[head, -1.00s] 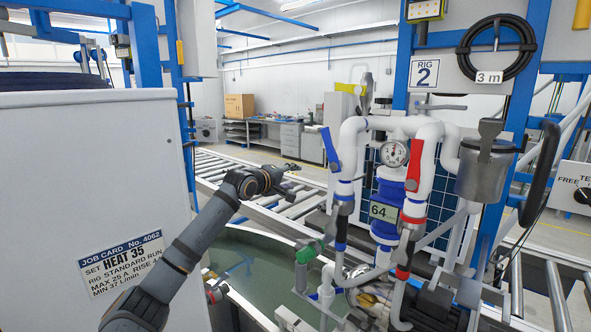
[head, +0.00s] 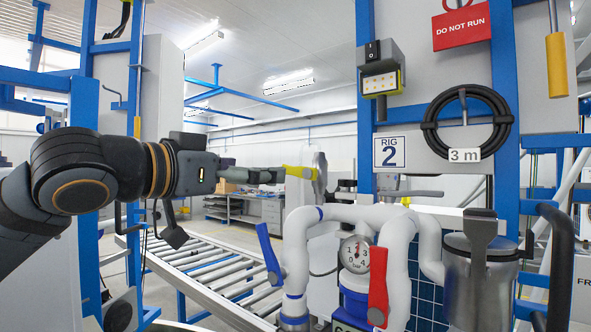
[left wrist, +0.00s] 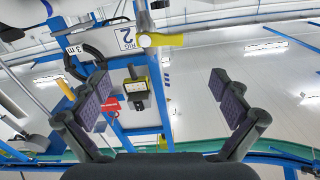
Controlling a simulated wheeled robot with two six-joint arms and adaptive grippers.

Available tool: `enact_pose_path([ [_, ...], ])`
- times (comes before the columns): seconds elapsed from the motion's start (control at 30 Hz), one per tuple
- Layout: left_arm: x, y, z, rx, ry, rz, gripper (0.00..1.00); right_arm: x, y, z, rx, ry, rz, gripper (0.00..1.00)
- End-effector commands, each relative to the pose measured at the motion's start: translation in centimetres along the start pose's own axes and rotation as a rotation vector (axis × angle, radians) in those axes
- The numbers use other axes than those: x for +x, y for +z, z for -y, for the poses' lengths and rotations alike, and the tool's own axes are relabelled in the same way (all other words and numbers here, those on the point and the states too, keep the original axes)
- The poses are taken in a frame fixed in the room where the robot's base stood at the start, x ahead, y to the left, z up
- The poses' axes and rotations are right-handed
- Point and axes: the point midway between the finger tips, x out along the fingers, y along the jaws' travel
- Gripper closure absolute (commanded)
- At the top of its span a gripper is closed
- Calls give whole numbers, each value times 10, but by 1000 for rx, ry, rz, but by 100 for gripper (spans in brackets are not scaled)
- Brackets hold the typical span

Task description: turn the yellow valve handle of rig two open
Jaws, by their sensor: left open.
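The yellow valve handle (head: 298,172) sticks out sideways to the left from a grey valve body (head: 320,172), behind the white pipes of rig two. My left gripper (head: 272,175) is level with it and points right at its free end. In the left wrist view the handle (left wrist: 162,40) lies crosswise beyond the fingertips of the left gripper (left wrist: 160,78). The fingers are spread wide with nothing between them. In the head view the fingertips overlap the handle's end, so I cannot tell contact there. My right gripper is not in view.
White pipes (head: 345,214) with a blue lever (head: 269,254), a red lever (head: 378,286) and a gauge (head: 355,253) stand in front of the valve. A blue post carries the RIG 2 sign (head: 389,152). A roller conveyor (head: 205,268) runs behind, at left.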

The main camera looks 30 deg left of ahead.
Motion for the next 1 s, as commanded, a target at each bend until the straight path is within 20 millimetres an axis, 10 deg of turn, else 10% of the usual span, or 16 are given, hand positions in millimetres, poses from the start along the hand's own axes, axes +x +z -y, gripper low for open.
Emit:
enact_pose_path([
  [0.17, 34, -6, 1, -2, 3, 8, 1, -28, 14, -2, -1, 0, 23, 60],
  [0.5, 93, -5, 1, -4, 2, 4, 1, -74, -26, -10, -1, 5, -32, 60],
  [0.9, 100, 0, 0, -4, 2, 0, 1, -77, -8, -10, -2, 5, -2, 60],
  [1.0, 100, 0, 0, -4, 2, 0, 15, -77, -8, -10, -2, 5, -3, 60],
])
